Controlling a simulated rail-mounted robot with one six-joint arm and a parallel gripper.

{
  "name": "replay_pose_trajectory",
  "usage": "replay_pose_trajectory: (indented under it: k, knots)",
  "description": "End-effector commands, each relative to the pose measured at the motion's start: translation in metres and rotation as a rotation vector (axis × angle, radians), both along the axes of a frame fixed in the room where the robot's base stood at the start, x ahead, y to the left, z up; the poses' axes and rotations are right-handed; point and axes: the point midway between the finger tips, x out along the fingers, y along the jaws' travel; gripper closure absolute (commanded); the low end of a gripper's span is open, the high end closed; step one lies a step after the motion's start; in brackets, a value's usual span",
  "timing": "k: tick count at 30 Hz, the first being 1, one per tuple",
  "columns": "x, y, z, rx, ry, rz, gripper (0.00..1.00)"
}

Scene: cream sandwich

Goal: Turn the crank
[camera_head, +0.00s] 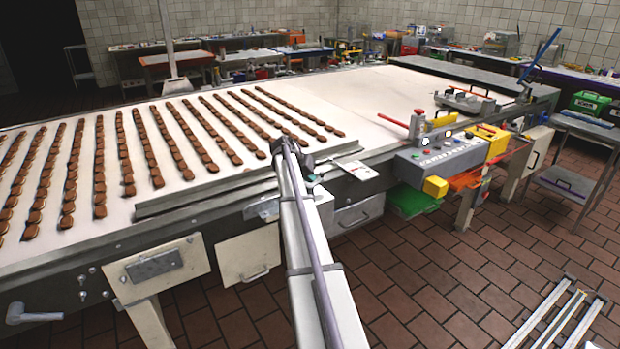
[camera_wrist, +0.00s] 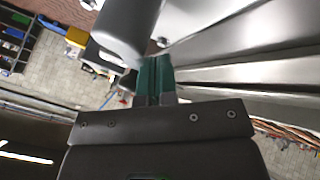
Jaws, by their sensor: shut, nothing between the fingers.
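My gripper (camera_head: 312,181) is at the conveyor's near edge, partly hidden behind my arm in the head view. In the wrist view its teal fingers (camera_wrist: 154,75) are together with nothing between them. A grey rounded metal part (camera_wrist: 125,32) lies right by the fingertips; it may be the crank's handle, but I cannot tell whether they touch. Where the gripper is, my arm hides most of the crank area in the head view. A grey handle-like lever (camera_head: 32,315) sticks out at the conveyor's lower left, well apart from my gripper.
The long conveyor (camera_head: 350,100) carries rows of brown biscuits (camera_head: 150,150) on its left part. A control box (camera_head: 440,155) with a red-handled lever (camera_head: 416,125) stands on the right. A green crate (camera_head: 412,201) sits beneath it. The tiled floor at right is mostly clear.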

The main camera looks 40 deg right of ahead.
Motion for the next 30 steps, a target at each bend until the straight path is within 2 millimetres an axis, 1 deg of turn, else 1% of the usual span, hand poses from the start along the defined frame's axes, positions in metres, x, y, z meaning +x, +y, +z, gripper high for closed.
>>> replay_pose_trajectory:
  k: [5,8,11,14,15,16,18,22,25,27,30]
  knots:
    - [0.000,0.000,0.000,0.000,0.000,0.000,1.00]
    - [0.003,0.000,0.000,0.000,0.000,0.000,1.00]
    - [0.015,0.000,0.000,-0.001,0.000,0.001,1.00]
    - [0.036,0.001,0.000,-0.001,0.000,0.004,1.00]
    - [0.047,0.001,0.000,-0.001,0.000,0.004,1.00]
    - [0.047,0.007,0.019,-0.001,0.000,0.004,1.00]
    - [0.054,0.017,0.040,0.000,0.001,0.003,1.00]
    - [0.069,0.033,0.069,-0.001,0.000,0.003,1.00]
    - [0.077,0.042,0.081,0.000,0.001,0.003,1.00]
    - [0.080,0.045,0.083,0.000,0.001,0.002,1.00]
    - [0.081,0.047,0.081,0.000,0.001,0.001,1.00]
